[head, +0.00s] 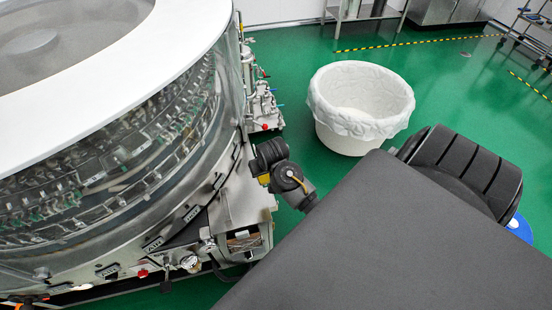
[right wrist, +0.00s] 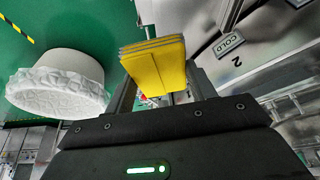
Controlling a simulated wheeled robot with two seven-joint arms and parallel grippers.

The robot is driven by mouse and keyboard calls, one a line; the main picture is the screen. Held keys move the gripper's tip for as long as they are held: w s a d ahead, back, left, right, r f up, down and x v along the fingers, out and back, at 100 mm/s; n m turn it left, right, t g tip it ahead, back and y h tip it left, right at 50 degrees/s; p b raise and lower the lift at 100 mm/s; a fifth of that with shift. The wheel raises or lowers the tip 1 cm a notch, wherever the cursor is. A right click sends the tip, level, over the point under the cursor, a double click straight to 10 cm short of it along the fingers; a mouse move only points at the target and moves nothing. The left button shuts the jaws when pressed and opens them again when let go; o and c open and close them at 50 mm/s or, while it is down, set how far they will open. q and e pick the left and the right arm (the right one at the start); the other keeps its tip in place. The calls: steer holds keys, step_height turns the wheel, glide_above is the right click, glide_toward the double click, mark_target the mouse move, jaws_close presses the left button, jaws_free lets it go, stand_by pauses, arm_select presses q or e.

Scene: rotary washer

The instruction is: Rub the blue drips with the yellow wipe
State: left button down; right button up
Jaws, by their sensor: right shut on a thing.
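The yellow wipe (right wrist: 155,66) is a folded pad with grey edges in the right wrist view. My right gripper (right wrist: 158,88) is shut on it, one dark finger on each side. In the head view my right arm's dark end (head: 270,156) is beside the rotary washer's (head: 215,150) right side, over its lower metal housing. I cannot see blue drips in either view. My left gripper is not in view.
A lined white bin (head: 360,105) stands on the green floor right of the washer; it also shows in the right wrist view (right wrist: 58,82). Pipes and valves (head: 262,105) stick out from the washer's side. Green floor around the bin is clear.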

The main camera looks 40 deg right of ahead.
steer(key=s+a+r+n+b, duration=0.1)
steer(key=s+a+r+n, duration=0.3)
steer(key=a, duration=0.5)
steer(key=s+a+f+y+b, duration=0.1)
steer(key=s+a+f+b, duration=0.3)
steer(key=s+b, duration=0.3)
steer(key=shift+a+f+y+b, duration=0.25)
steer(key=shift+a+b, duration=0.35)
steer(key=shift+b, duration=0.45)
steer(key=shift+s+r, duration=0.1)
steer(key=shift+s, duration=0.05)
